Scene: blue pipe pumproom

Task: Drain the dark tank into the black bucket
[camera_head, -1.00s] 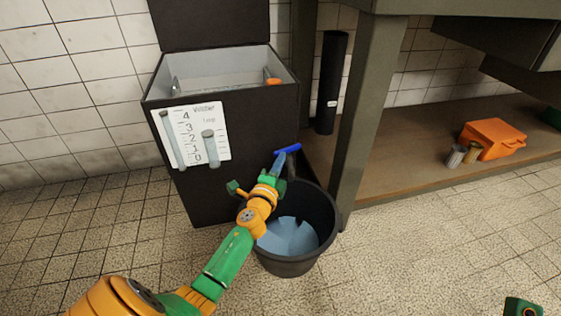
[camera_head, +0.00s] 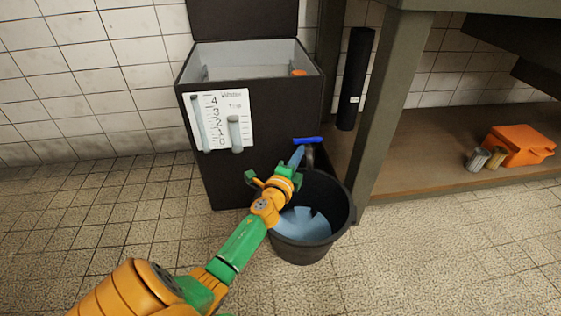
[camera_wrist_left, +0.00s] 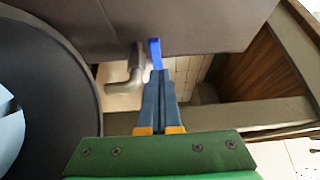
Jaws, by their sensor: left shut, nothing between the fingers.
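The dark tank (camera_head: 265,165) stands against the tiled wall with its lid up, showing a pale inside. The black bucket (camera_head: 341,205) stands at its front right corner and holds bluish liquid (camera_head: 302,224). A blue valve handle (camera_head: 307,140) sits low on the tank's right side, above the bucket; it also shows in the left wrist view (camera_wrist_left: 155,52), beside a grey bent spout (camera_wrist_left: 130,78). My left gripper (camera_head: 297,157) is shut and empty, its tips at or just below the handle; contact is unclear. No stream is visible. My right gripper is out of view.
A white gauge card (camera_head: 238,104) is on the tank front. An orange float (camera_head: 299,73) shows inside the tank. A bench leg (camera_head: 376,125) stands right of the bucket. An orange box (camera_head: 522,146) and two small cans lie on the lower shelf. Floor at left is clear.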

